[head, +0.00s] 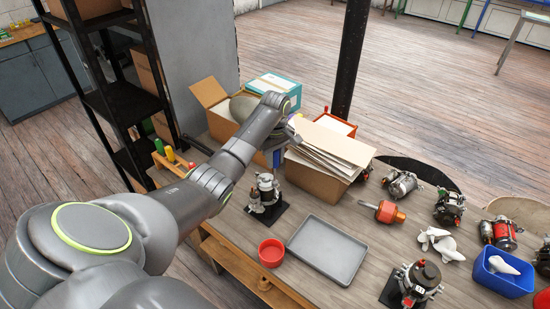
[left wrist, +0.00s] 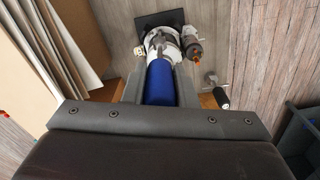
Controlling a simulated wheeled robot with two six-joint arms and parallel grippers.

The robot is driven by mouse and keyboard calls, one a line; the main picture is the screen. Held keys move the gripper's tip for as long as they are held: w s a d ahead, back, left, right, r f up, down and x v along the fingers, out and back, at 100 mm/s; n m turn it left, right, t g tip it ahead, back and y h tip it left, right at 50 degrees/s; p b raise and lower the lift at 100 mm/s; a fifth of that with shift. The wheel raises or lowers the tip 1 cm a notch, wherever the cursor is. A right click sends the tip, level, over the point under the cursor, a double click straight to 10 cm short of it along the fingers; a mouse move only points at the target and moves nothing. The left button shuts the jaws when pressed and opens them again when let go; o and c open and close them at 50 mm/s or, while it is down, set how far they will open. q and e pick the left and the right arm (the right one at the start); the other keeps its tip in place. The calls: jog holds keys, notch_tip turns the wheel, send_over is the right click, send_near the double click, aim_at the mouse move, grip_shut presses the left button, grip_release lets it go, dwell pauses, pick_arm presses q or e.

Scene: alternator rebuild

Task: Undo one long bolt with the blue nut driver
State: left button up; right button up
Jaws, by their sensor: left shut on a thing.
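My left gripper (head: 275,150) is above the alternator (head: 266,190), which stands upright on a black base plate (head: 262,217). In the left wrist view, my left gripper (left wrist: 160,88) is shut on the blue handle of the nut driver (left wrist: 160,82). The driver points down toward the alternator (left wrist: 166,40). A little of the driver's blue (head: 277,158) shows under the gripper in the head view. The driver's tip and the long bolts are hidden, so I cannot tell whether they touch. My right gripper is in neither view.
A cardboard box of sheets (head: 318,178) stands close to the right of the gripper. A red bowl (head: 271,252) and an empty grey tray (head: 328,250) lie in front. Green and yellow handles stand in a wooden rack (head: 184,166) at left. Several other alternators stand at right.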

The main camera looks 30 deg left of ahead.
pick_arm(q)
jog(key=n, duration=0.5)
jog(key=shift+n, duration=0.3)
jog(key=n, duration=0.5)
jog(key=shift+w+n, duration=0.1)
jog(key=shift+n, duration=0.2)
jog(key=n, duration=0.7)
jog(key=shift+r, duration=0.25)
